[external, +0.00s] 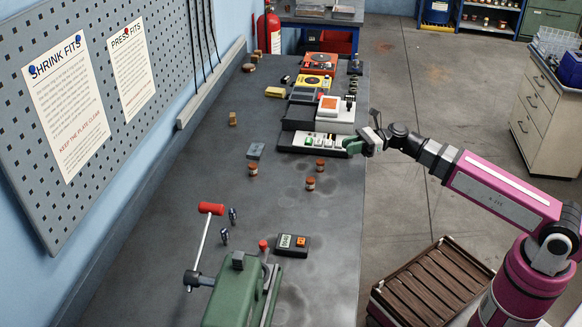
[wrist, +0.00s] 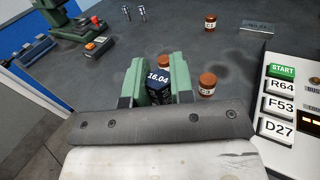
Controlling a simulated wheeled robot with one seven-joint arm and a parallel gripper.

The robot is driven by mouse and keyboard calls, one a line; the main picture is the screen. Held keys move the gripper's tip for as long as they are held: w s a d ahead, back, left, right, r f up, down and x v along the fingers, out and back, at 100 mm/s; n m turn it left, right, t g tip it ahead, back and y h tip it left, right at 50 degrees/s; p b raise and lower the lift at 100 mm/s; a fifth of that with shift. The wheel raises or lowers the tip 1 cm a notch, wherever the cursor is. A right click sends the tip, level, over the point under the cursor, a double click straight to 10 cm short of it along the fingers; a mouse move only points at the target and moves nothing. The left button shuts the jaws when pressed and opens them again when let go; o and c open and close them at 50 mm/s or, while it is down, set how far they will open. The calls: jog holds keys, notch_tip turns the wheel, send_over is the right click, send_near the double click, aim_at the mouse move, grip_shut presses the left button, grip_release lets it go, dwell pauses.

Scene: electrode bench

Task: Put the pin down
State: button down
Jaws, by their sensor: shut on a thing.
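My gripper (external: 355,146) is at the right edge of the bench, beside the white panel with keys. In the wrist view its green fingers (wrist: 158,82) are shut on a dark blue pin (wrist: 158,78) whose end reads 16.04. The fingers hide most of the pin, and I cannot tell its height above the bench. It cannot be made out in the external view. Two small dark blue and silver pins (external: 228,225) stand near the green press; they also show in the wrist view (wrist: 134,12).
Amber jars (external: 310,184) stand on the bench (external: 335,240), two of them close beyond the fingers in the wrist view (wrist: 207,84). The keyed panel (external: 297,141) lies beside my gripper. A display box (external: 292,244) and the green press (external: 235,295) stand at the near end.

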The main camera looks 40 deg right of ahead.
jog(key=shift+r, duration=0.65)
jog(key=w+a+f+m+t+h, duration=0.1)
jog(key=w+a+m+t, duration=0.15)
jog(key=a, duration=0.75)
jog(key=w+a+f+m+t+h, duration=0.1)
jog(key=w+a+f+t, duration=0.15)
jog(key=a, duration=0.65)
jog(key=s+a+r+m+t+h, duration=0.1)
jog(key=s+a+r, duration=0.2)
jog(key=a, duration=0.6)
jog(key=s+a+r, duration=0.2)
jog(key=s+a, duration=0.1)
jog(key=a, duration=0.7)
jog(key=w+d+f, duration=0.1)
jog(key=w+f, duration=0.1)
jog(key=w, duration=0.1)
jog(key=w+d+f, duration=0.1)
jog(key=w+f, duration=0.1)
jog(key=w, duration=0.2)
jog(key=w+f, duration=0.3)
jog(key=w, duration=0.1)
jog(key=shift+w+d, duration=0.2)
jog(key=shift+d, duration=0.2)
jog(key=shift+s+f, duration=0.15)
jog(key=shift+f, duration=1.8)
jog(key=c, duration=1)
grip_release()
